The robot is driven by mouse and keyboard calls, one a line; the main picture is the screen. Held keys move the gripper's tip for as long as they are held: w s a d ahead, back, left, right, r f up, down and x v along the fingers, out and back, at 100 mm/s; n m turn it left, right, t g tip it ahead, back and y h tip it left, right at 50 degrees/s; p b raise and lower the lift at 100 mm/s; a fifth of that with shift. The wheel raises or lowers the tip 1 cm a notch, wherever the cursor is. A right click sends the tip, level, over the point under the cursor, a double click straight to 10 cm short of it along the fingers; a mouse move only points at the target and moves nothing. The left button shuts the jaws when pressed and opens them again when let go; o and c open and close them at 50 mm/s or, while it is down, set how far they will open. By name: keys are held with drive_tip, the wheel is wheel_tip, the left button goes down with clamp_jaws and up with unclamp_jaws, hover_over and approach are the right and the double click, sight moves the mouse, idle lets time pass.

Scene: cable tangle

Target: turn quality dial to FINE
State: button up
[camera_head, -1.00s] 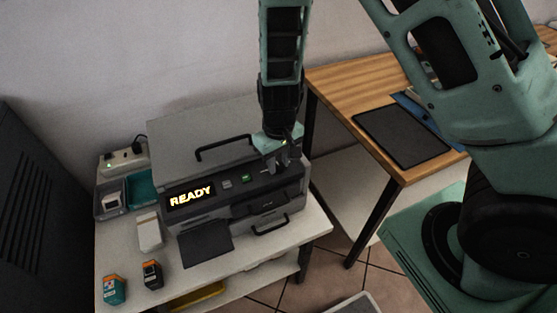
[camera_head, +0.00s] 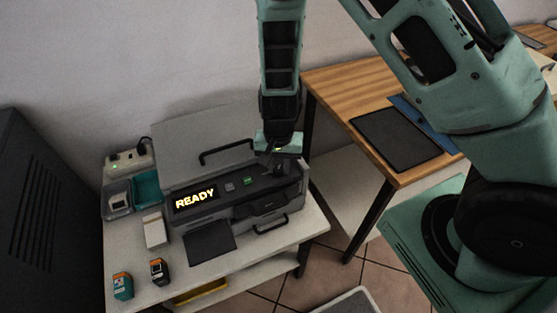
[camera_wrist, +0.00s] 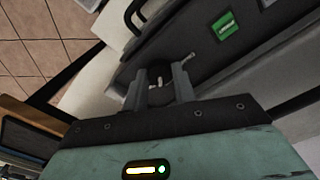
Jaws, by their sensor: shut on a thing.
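The grey printer (camera_head: 215,215) stands on the white table, its display (camera_head: 194,198) reading READY. My gripper (camera_head: 274,166) points down at the right end of the printer's dark control panel. In the wrist view my gripper (camera_wrist: 163,88) has its two fingers on either side of a small dark round dial (camera_wrist: 158,70), shut on it. A short pale mark shows between the fingers. The dial's labels, including FINE, cannot be read, and the head view hides the dial behind the fingers. A green-lit button (camera_head: 248,181) sits left of the gripper; it also shows in the wrist view (camera_wrist: 225,24).
Two ink cartridges (camera_head: 123,286) (camera_head: 159,271) and a white box (camera_head: 155,230) stand left of the printer. Trays (camera_head: 147,188) and a power strip (camera_head: 128,159) are at the back left. A wooden desk (camera_head: 335,85) with a dark pad (camera_head: 395,139) is at right.

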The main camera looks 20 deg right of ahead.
sight(279, 169)
drive_tip(key=shift+m+p, duration=0.8)
drive_tip(key=shift+m, duration=1)
drive_tip(key=o, duration=1)
wheel_tip(279, 169, up, 17)
drive_tip(key=p, duration=0.2)
drive_tip(key=shift+r, duration=0.2)
